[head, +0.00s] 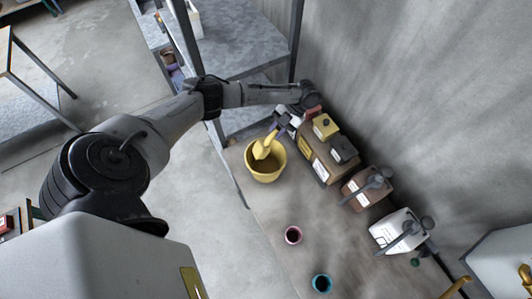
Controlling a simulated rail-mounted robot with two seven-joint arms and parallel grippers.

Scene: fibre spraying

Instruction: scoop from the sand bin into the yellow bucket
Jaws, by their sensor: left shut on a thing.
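My left gripper (281,127) is shut on a yellow scoop (264,148). The scoop hangs tilted with its lower end at the mouth of the yellow bucket (267,174). I cannot tell whether the scoop touches the bucket or holds anything. The bucket stands upright and looks brown inside. Several bins stand along the wall to the right, among them a brown one (360,193) and a white one (388,235). I cannot tell which of them is the sand bin. My right gripper is not in view.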

